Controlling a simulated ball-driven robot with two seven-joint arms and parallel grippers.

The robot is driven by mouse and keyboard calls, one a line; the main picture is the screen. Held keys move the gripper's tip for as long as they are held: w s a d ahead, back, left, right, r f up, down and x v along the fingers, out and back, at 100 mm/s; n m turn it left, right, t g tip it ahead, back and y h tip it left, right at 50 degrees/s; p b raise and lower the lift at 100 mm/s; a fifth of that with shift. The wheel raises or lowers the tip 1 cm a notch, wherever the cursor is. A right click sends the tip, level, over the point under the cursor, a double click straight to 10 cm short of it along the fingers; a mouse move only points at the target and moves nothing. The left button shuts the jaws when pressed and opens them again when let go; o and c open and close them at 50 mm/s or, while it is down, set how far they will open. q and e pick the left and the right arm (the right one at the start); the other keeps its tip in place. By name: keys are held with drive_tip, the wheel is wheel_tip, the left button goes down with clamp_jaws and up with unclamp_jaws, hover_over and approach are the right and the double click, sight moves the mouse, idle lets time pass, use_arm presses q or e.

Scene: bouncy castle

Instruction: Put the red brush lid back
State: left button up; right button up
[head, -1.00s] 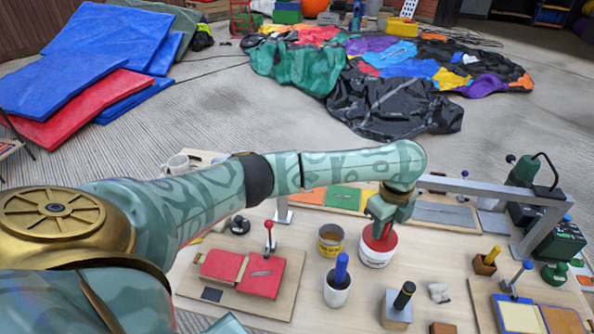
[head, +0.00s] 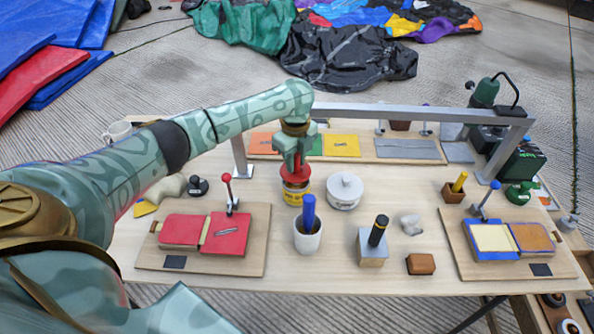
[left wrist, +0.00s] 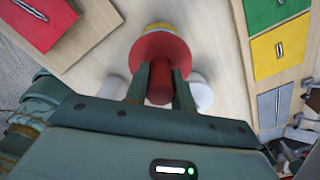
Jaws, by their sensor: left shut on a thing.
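The red brush lid (head: 295,182) is a red disc with a thick upright handle. My left gripper (head: 295,168) points down and is shut on that handle. In the left wrist view the handle (left wrist: 160,82) sits between the two fingers (left wrist: 160,88), with the red disc beyond. The lid is directly over a yellow tin (head: 296,198) and hides its opening. I cannot tell whether the lid rests on the rim or hangs just above it. The tin's edge also shows past the disc in the left wrist view (left wrist: 158,27). My right gripper is not in view.
A white lidded pot (head: 344,193) stands close right of the tin. A white cup with a blue-handled tool (head: 308,238) stands in front. A red hinged block on a board (head: 196,232) lies left. A grey metal frame (head: 420,112) spans the back.

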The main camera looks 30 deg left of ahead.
sight(296, 168)
use_arm(q)
wheel_tip(296, 168, down, 3)
drive_tip(key=shift+f+b, duration=0.15)
drive_tip(key=shift+b, duration=0.25)
drive_tip(key=shift+r, duration=0.2)
drive_tip(key=shift+f, duration=0.15)
drive_tip(key=o, duration=0.9)
